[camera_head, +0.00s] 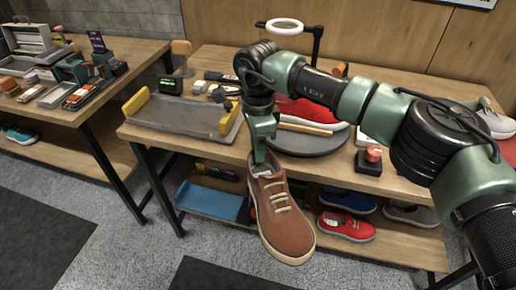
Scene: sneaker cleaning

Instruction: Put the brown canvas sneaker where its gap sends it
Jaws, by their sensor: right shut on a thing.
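My right gripper (262,150) is shut on the brown sneaker (280,215). It grips the shoe at the collar or heel end. The sneaker hangs toe down in front of the table's front edge, with its pale laces facing out and its light sole rim showing. Any gap on the sneaker cannot be made out. My left gripper is not in view.
The wooden table (150,133) holds a grey tray with yellow ends (180,115), a round dark turntable (290,145) bearing a red shoe (315,112), and a red button (373,154). The shelf below holds a blue tray (210,203), a blue shoe (347,200) and a red shoe (346,227). A ring lamp (284,27) stands behind.

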